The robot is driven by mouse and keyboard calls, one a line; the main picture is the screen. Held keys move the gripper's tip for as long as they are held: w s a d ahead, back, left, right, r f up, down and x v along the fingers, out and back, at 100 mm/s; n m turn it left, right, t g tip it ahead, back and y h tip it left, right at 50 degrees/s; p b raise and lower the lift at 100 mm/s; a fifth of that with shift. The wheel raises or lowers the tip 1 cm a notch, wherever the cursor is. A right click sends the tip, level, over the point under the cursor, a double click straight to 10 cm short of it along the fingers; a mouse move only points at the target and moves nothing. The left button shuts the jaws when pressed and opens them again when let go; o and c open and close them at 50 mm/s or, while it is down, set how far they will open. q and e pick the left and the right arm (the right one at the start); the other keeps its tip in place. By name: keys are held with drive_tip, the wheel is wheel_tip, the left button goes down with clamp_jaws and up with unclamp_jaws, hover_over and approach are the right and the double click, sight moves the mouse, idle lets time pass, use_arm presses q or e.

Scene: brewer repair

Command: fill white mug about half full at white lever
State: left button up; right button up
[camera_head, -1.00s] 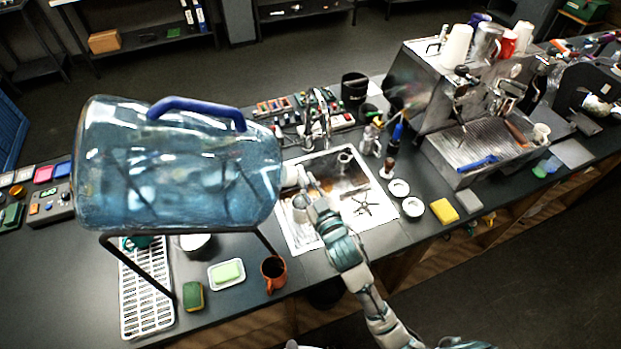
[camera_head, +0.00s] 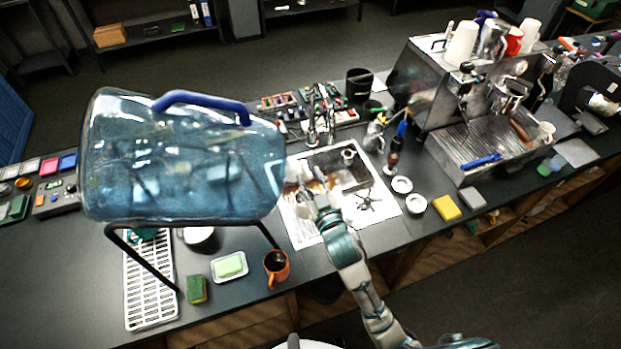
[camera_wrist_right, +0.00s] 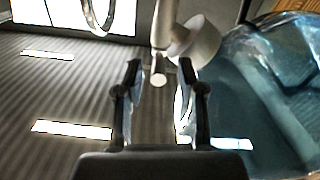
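A large blue-tinted water jug (camera_head: 180,165) with a blue handle lies on its side on a dark metal stand (camera_head: 150,265). Its white tap (camera_head: 291,188) is at the right end, and shows in the wrist view (camera_wrist_right: 164,30) with a short white lever stub (camera_wrist_right: 158,75). My right gripper (camera_head: 308,192) is at the tap over the sink. In the wrist view its two fingers (camera_wrist_right: 160,85) are apart, one each side of the stub, with gaps visible. A white mug (camera_head: 199,240) stands under the jug, partly hidden by it. My left gripper is not in view.
The sink (camera_head: 302,232) lies below the tap. An orange mug (camera_head: 277,268), soap dish (camera_head: 229,268), sponge (camera_head: 196,289) and white rack (camera_head: 148,300) stand along the front. The espresso machine (camera_head: 440,100) is at the right. Bare counter (camera_head: 70,290) shows at left.

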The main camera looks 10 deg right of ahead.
drive_tip(key=s+d, duration=0.1)
drive_tip(key=s, duration=0.6)
drive_tip(key=shift+s+d, duration=0.15)
drive_tip(key=shift+d, duration=0.05)
